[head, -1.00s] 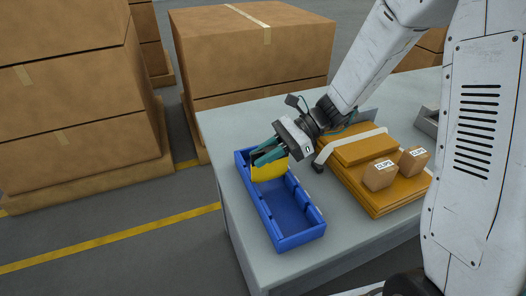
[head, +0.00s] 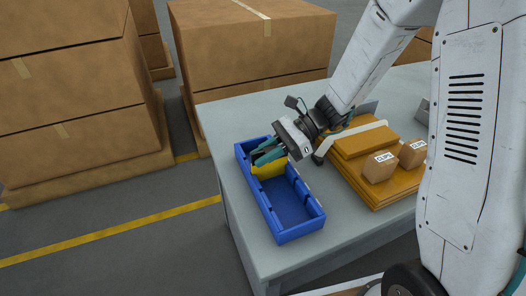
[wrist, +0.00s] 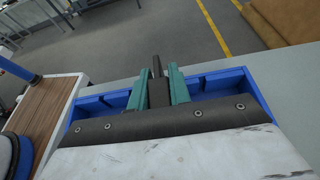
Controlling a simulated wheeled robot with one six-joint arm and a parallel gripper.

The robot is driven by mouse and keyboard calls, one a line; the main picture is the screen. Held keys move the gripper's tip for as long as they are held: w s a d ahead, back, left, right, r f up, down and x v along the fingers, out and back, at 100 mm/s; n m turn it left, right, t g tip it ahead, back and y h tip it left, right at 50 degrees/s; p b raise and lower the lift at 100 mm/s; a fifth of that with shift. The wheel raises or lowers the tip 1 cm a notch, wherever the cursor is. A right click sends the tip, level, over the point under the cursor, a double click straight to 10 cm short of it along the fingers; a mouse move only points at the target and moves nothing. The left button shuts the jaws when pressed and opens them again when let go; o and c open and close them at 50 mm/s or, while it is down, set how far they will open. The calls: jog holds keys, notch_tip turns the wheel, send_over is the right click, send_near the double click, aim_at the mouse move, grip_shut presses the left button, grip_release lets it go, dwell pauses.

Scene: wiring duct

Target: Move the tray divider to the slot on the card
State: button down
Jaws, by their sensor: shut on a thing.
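The tray divider (head: 269,168) is a yellow plate. In the head view it stands crosswise in the far part of the long blue tray (head: 281,239). My gripper (head: 266,157) is shut on its upper edge from above. The tray also shows in the wrist view (wrist: 240,88) on both sides of the gripper (wrist: 158,88), where the divider is hidden. I cannot tell whether the divider's lower edge sits in a slot. Notches line the tray's walls. I cannot make out a card for certain.
The tray stands on a grey table (head: 231,200) near its left edge. Right of it lies an orange-brown stack (head: 377,195) with small boxes labelled CLIPS (head: 379,167). Large cartons (head: 250,50) stand on the floor behind. The near part of the tray is empty.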

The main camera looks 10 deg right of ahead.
jog(key=shift+f, duration=0.15)
jog(key=c, duration=1.2)
grip_release()
jog(key=v, duration=0.7)
jog(key=shift+w+d+r, duration=0.1)
jog(key=shift+d+r, duration=0.1)
jog(key=shift+d, duration=0.15)
